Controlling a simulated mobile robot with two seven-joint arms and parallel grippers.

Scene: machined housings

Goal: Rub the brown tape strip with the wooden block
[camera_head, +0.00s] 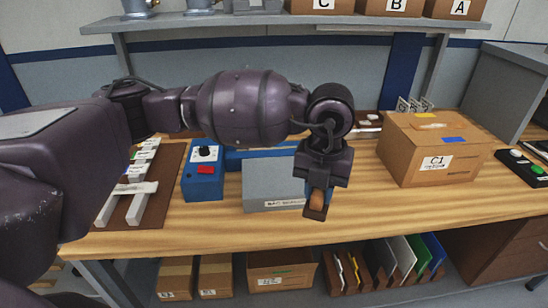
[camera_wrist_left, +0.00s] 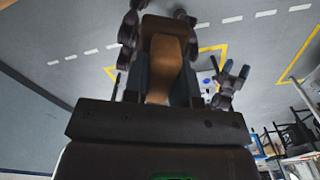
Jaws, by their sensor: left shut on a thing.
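My left gripper (camera_head: 317,205) points down above the front of the wooden table, shut on the wooden block (camera_head: 317,200). The orange-brown block also shows between the fingers in the left wrist view (camera_wrist_left: 167,62). A cardboard box (camera_head: 399,165) marked C1 stands to the right of the gripper, apart from it. On its top lie a tan-brown strip (camera_head: 430,126), which looks like the brown tape strip, and a blue strip (camera_head: 454,139). The block is apart from both strips. My right gripper is not seen in the head view.
A grey bin (camera_head: 272,190) stands just behind and left of the gripper, with a blue control box (camera_head: 203,175) farther left. A brown rack (camera_head: 135,200) lies at the left. Bare wooden table (camera_head: 400,208) lies in front of the cardboard box.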

